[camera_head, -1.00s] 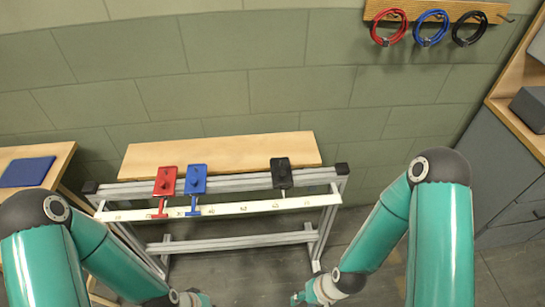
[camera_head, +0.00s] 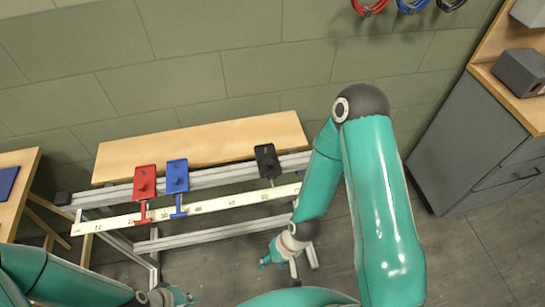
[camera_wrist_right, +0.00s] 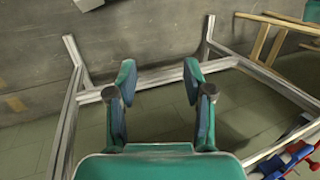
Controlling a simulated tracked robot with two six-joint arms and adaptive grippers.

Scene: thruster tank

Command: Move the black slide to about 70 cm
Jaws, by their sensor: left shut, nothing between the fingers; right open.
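The black slide (camera_head: 267,160) sits on the right part of the grey rail (camera_head: 222,176), its pointer near the 60 mark of the white scale (camera_head: 228,202). The blue slide (camera_head: 177,177) and the red slide (camera_head: 146,182) sit side by side further left. My right gripper (camera_head: 268,260) is open and empty, in front of and below the rail, apart from the black slide. Its two spread fingers show in the right wrist view (camera_wrist_right: 160,78). My left gripper (camera_head: 186,298) is shut and empty at the bottom edge. My right arm hides the rail's right end.
A wooden board (camera_head: 205,146) lies behind the rail. A wooden table (camera_head: 28,175) stands left, and a grey cabinet (camera_head: 470,150) stands right. Cable coils (camera_head: 411,4) hang on the wall. Open floor lies between the rail frame and cabinet.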

